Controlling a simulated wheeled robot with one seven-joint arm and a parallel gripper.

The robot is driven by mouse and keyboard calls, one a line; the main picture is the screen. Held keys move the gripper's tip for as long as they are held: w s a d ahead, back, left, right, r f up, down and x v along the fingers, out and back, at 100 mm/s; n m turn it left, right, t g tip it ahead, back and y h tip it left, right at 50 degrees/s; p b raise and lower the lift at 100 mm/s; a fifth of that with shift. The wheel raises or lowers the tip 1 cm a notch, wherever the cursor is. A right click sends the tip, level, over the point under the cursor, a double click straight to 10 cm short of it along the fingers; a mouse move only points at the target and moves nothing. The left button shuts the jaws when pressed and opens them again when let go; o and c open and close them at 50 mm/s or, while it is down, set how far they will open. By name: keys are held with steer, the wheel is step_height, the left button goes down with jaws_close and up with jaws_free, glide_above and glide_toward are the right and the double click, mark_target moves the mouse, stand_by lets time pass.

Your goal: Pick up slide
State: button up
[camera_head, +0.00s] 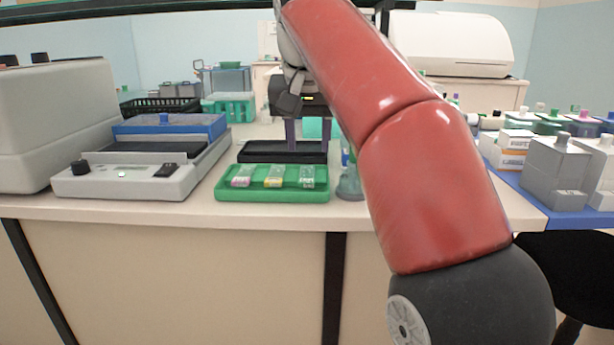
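Several small slides lie side by side in a green tray at the front edge of the counter. They are a pink-ended slide (242,176), a yellow-ended slide (274,176) and a greenish slide (307,176). The green tray (270,197) lies in front of a black tray (283,158). My gripper (306,134) points down, with its two purplish fingers apart. In the picture the fingers are above the black tray, behind the green tray's slides. I see no slide between the fingers. My red arm hides the area to the right.
A grey device (125,180) with a blue-topped part stands to the left. A teal rack (232,107) and black basket (158,106) stand behind. A flask (350,187) is close to the green tray's right side. Grey containers (555,170) stand on a blue mat at right.

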mark_target(307, 179)
steer(key=b+x, duration=0.1)
steer(key=x, duration=0.2)
steer(key=b+x, duration=0.1)
steer(key=x, duration=0.3)
steer(key=shift+a+f, duration=0.2)
steer(key=shift+f, duration=0.1)
steer(key=shift+c, duration=0.4)
steer(key=c, duration=0.7)
steer(key=shift+o, duration=0.2)
steer(key=shift+r, duration=0.15)
